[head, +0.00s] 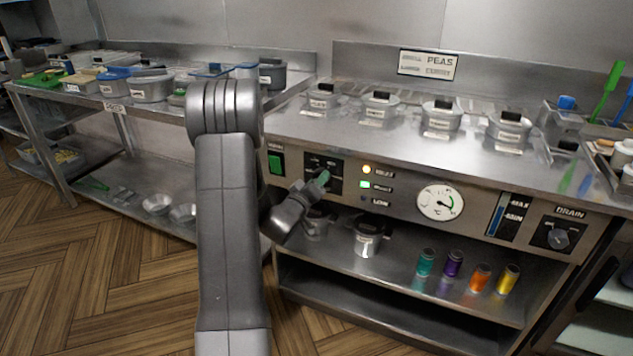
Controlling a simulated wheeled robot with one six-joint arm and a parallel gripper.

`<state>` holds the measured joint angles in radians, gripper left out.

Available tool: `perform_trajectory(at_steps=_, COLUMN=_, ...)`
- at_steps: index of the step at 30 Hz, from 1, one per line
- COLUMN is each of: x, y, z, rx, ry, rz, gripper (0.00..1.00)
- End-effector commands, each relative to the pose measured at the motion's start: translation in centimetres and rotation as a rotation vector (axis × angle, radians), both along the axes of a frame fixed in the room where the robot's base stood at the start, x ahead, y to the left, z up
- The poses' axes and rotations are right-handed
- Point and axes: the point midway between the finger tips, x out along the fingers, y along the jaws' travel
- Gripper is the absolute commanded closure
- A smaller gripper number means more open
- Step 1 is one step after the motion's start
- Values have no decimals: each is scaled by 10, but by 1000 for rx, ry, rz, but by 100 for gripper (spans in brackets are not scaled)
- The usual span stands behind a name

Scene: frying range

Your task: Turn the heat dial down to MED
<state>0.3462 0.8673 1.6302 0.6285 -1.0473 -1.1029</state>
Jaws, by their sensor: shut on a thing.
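The heat dial (324,177) sits on a small black plate (337,167) at the left of the range's front panel. Its knob shows a greenish end, and the small lettering around it is too small to read. My gripper (316,186) reaches the plate from the lower left and is shut on the dial. The fingers cover part of the knob, so I cannot tell which mark it points to.
Lidded pots stand above. Pots and coloured jars (426,262) stand on the shelf below.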

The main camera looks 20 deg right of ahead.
Motion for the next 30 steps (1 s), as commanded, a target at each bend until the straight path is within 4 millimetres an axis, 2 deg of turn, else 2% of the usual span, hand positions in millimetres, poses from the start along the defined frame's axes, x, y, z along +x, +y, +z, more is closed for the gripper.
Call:
perform_trajectory(at_steps=9, x=0, y=0, z=0, rx=-80, ry=95, rz=1, gripper=80)
perform_trajectory(at_steps=26, x=0, y=0, z=-1, rx=-96, ry=114, rz=0, gripper=80)
perform_trajectory(at_steps=27, x=0, y=0, z=-1, rx=-96, ry=114, rz=0, gripper=50)
perform_trajectory(at_steps=29, x=0, y=0, z=-1, rx=-96, ry=114, rz=0, gripper=38)
perform_trajectory(at_steps=30, x=0, y=0, z=-1, rx=-96, ry=114, rz=0, gripper=36)
